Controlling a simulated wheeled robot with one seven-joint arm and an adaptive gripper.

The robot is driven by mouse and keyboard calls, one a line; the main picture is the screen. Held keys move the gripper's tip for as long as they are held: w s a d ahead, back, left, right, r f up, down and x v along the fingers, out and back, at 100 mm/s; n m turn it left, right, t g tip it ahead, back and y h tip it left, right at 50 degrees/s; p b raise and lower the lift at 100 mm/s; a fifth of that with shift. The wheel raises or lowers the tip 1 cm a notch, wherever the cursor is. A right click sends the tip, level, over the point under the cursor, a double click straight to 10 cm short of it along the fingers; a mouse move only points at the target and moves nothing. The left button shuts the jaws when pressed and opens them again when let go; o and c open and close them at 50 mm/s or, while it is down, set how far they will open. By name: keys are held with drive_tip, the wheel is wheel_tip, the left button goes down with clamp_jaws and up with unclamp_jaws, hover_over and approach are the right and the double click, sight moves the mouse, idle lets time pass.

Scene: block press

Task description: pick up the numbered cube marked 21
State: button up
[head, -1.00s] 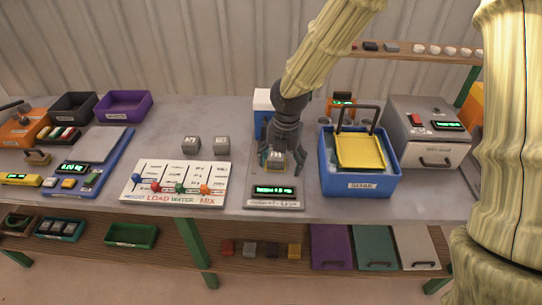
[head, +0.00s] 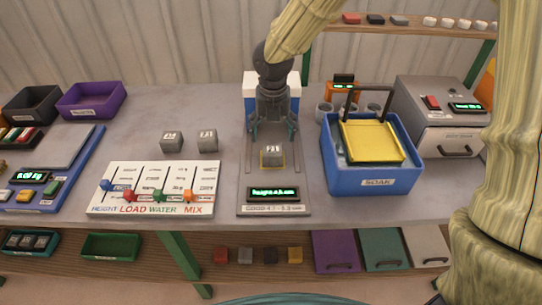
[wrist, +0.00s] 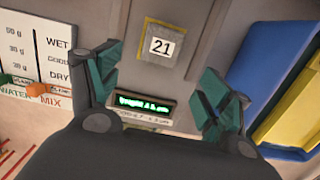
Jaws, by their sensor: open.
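The cube marked 21 (wrist: 160,46) is grey with a white number label; it sits inside a yellow outlined square on the grey height gauge plate. In the head view the same cube (head: 272,154) stands on that plate, behind the green display (head: 273,194). My gripper (head: 272,132) is open and empty, above and a little behind the cube. In the wrist view its two green-padded fingers (wrist: 160,88) are spread wide, with the cube beyond them and apart from them.
Two other grey cubes (head: 172,140) (head: 207,138) stand left of the gauge, behind the slider board (head: 152,190). The blue SOAK tub (head: 375,183) with a yellow basket (head: 372,143) stands close on the right. A blue-and-white box (head: 250,88) is behind my gripper.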

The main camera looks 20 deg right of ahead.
sight(273, 149)
drive_tip(key=shift+w+a+f+p, duration=0.1)
drive_tip(key=shift+w+f+p, duration=0.1)
drive_tip(key=shift+f, duration=1.15)
drive_tip(key=shift+w+f+p, duration=0.1)
drive_tip(key=shift+w+f, duration=0.1)
drive_tip(key=shift+f, duration=1.15)
drive_tip(key=shift+w+d+f+p, duration=0.15)
drive_tip(key=shift+w+f+p, duration=0.05)
drive_tip(key=shift+f, duration=0.4)
drive_tip(key=shift+w+d+f+p, duration=0.1)
drive_tip(key=shift+w+f+p, duration=0.1)
drive_tip(key=shift+f, duration=0.4)
drive_tip(key=shift+w+d+f+p, duration=0.15)
drive_tip(key=shift+w+f, duration=0.05)
drive_tip(key=shift+f, duration=1.15)
drive_tip(key=shift+c, duration=0.4)
drive_tip(key=c, duration=1.4)
drive_tip(key=shift+w+r, duration=0.1)
drive_tip(key=shift+r, duration=0.1)
